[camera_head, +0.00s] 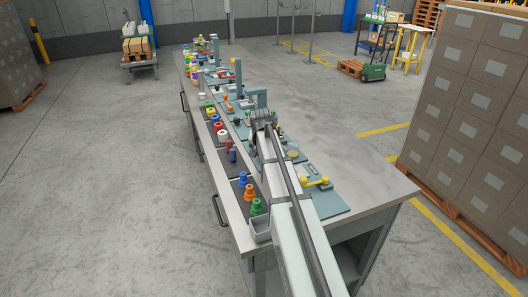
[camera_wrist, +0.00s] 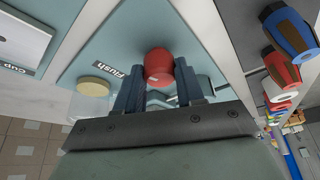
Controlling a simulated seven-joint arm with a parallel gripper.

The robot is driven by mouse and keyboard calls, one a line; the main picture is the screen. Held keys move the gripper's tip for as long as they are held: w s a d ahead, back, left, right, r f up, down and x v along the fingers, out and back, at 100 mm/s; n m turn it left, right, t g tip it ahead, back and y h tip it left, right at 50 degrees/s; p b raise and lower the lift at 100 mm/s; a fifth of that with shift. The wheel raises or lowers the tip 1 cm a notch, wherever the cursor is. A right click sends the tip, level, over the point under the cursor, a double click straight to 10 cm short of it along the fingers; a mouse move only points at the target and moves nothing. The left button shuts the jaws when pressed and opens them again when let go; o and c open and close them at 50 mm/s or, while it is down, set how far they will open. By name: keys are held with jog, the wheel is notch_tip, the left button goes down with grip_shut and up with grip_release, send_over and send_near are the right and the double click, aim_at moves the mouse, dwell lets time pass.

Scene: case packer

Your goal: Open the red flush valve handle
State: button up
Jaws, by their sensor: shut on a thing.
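The red flush valve handle (camera_wrist: 159,66) shows in the wrist view as a rounded red knob, beside a label reading "Flush" on a teal panel. My gripper (camera_wrist: 158,88) has its two dark fingers on either side of the red handle, shut on it. The lower part of the handle and the valve body are partly hidden by the fingers and the gripper's body. In the head view my arm reaches along the bench and my gripper (camera_head: 262,118) is over the teal panels; the red handle cannot be made out there.
In the head view a yellow handle (camera_head: 316,182) is near the bench's front end. A grey tray (camera_head: 260,229) and stacked coloured fittings line the left edge.

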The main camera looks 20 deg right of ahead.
jog(key=shift+w+m+g+h, duration=0.1)
jog(key=shift+m+g+h, duration=0.3)
jog(key=shift+m, duration=0.9)
jog(key=shift+a+m, duration=0.1)
jog(key=shift+m, duration=0.2)
jog(key=o, duration=1)
jog(key=v, duration=1.4)
jog(key=shift+f, duration=0.1)
